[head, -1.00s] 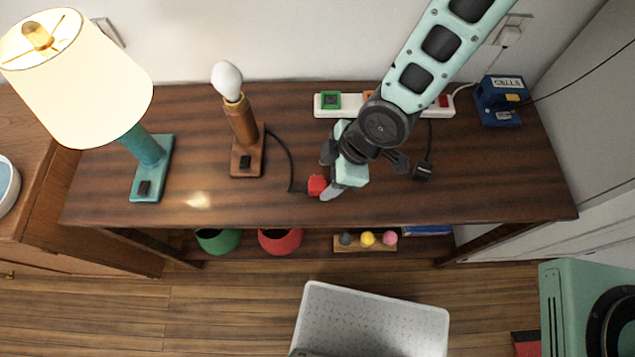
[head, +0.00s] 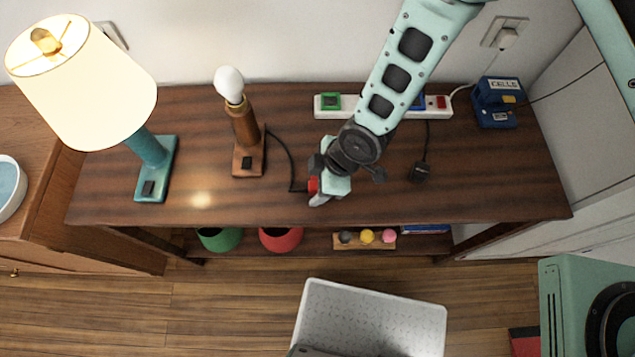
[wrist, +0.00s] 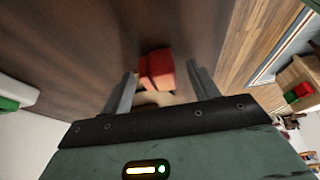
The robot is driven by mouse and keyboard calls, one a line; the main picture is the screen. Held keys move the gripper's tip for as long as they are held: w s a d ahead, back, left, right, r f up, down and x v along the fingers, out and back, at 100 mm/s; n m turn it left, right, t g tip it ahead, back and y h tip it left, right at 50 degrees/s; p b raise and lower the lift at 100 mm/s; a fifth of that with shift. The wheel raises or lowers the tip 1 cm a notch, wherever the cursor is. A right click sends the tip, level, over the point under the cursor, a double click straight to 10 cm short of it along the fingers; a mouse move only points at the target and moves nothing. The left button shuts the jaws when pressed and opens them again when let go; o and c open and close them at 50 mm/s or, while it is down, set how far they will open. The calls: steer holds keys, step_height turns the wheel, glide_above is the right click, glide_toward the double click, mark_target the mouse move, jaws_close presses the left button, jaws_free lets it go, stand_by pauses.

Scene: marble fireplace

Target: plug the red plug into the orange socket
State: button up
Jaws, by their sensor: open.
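The red plug (head: 313,186) lies on the brown table near its front edge, on a black cord from the bulb lamp (head: 245,130). My gripper (head: 319,197) is open over the plug and partly covers it in the head view. In the wrist view the red plug (wrist: 157,68) sits between the two spread fingers, with a visible gap on the right side. The white power strip (head: 352,113) lies at the back of the table. Its green socket (head: 330,102) and red end part (head: 440,102) show. The orange socket is hidden behind my arm.
A black plug (head: 419,172) on a cord lies to the right of my gripper. A blue box (head: 496,100) stands at the back right. A teal lamp (head: 150,165) stands at the left. The table's front middle is mostly clear.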

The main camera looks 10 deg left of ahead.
steer(key=c, duration=1)
steer(key=shift+r, duration=0.1)
step_height(320, 180, up, 10)
steer(key=shift+f+b, duration=0.1)
steer(key=shift+b, duration=0.75)
